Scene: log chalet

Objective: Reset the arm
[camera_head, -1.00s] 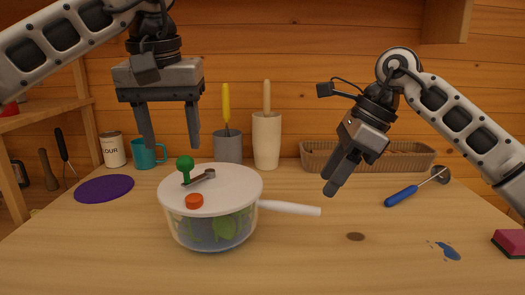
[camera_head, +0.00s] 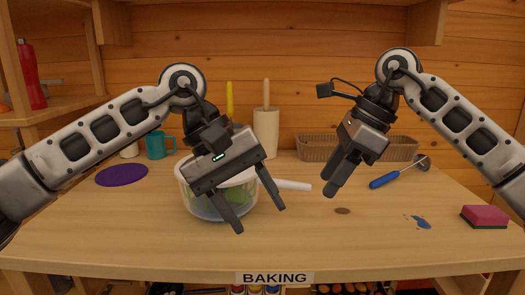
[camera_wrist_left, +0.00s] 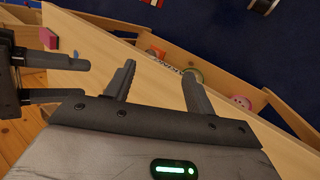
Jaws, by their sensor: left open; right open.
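My left gripper (camera_head: 258,213) is open and empty. In the head view it hangs in front of the clear pot (camera_head: 200,205) and hides much of it and its white lid. In the left wrist view its two fingers (camera_wrist_left: 157,85) are spread above the wooden counter. My right gripper (camera_head: 332,187) is open, empty and tilted down, above the counter to the right of the pot handle (camera_head: 292,185). Two dark fingers at the left edge of the left wrist view look like my right gripper (camera_wrist_left: 80,80).
The counter (camera_head: 300,245) has clear room at the front. A purple mat (camera_head: 122,175), teal mug (camera_head: 156,146), wooden-handled crock (camera_head: 266,135) and wicker basket (camera_head: 315,150) stand behind. A blue-handled tool (camera_head: 385,180), blue spill (camera_head: 420,222) and pink sponge (camera_head: 484,216) lie at right.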

